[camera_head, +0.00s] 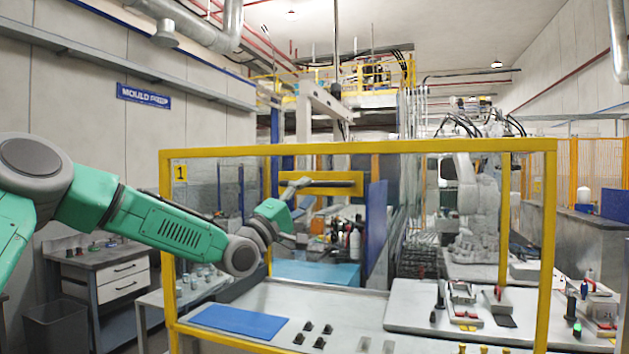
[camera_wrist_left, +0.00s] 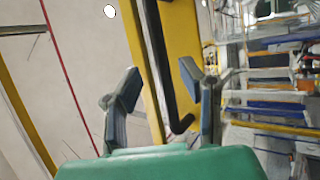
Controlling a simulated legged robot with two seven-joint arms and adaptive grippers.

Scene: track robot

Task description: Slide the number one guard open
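The number one guard is a clear panel in a yellow frame (camera_head: 350,149), with a "1" plate (camera_head: 180,173) at its upper left. A black bar handle (camera_head: 335,183) sits on a yellow plate (camera_head: 318,191) near the guard's upper middle. My left gripper (camera_head: 303,211) is at the left end of this handle, its fingers apart. In the left wrist view the black handle (camera_wrist_left: 158,62) runs between the two open fingers of my left gripper (camera_wrist_left: 157,84); I cannot tell whether either touches it. My right gripper is not in view.
Behind the guard is a light worktop with a blue mat (camera_head: 240,322) and small black parts (camera_head: 318,330). A grey robot arm (camera_head: 478,205) stands further back. A drawer bench (camera_head: 105,275) stands at the left. A blue panel (camera_head: 377,225) stands right of the handle.

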